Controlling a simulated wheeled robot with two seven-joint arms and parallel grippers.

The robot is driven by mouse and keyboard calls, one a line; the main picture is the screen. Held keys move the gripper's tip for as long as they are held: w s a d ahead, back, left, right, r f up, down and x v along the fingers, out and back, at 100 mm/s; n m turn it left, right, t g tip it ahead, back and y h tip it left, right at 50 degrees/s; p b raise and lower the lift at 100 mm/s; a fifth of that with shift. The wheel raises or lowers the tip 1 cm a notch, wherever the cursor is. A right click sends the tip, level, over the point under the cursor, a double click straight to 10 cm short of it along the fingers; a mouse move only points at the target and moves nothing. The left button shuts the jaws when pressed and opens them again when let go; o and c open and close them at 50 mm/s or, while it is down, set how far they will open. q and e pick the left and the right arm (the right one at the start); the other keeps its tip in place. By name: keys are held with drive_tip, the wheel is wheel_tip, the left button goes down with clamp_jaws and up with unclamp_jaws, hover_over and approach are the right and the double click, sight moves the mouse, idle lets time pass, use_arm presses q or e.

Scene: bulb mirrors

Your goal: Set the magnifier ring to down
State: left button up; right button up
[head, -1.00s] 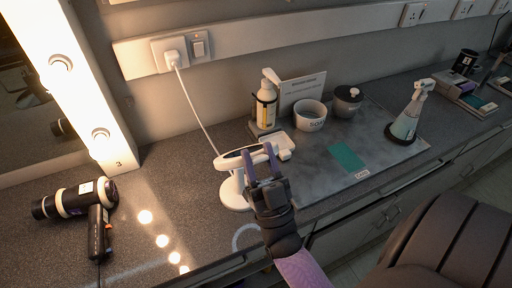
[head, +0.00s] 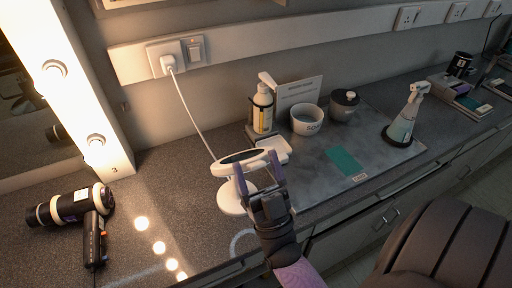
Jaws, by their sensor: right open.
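The magnifier is a white round mirror-like ring (head: 221,167) on a white stand with a round base (head: 229,203), at the counter's front. The ring shows as a flattened ellipse with a dark middle, tilted, its right end higher in the picture. My right gripper (head: 257,172) is open, its two purple fingers pointing away from me at the ring's near right side. One finger overlaps the ring's near edge and the stem; the other is by its right end. I cannot tell whether they touch it. The gripper hides part of the stand. My left gripper is not in view.
A pump bottle (head: 262,110), a bowl (head: 306,122) and a lidded jar (head: 344,105) stand behind, by a mat with a green card (head: 344,161) and a spray bottle (head: 405,118). A hair dryer (head: 70,206) lies left. A chair (head: 445,245) is front right.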

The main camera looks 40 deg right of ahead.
drive_tip(key=b+v, duration=0.2)
drive_tip(key=v, duration=0.7)
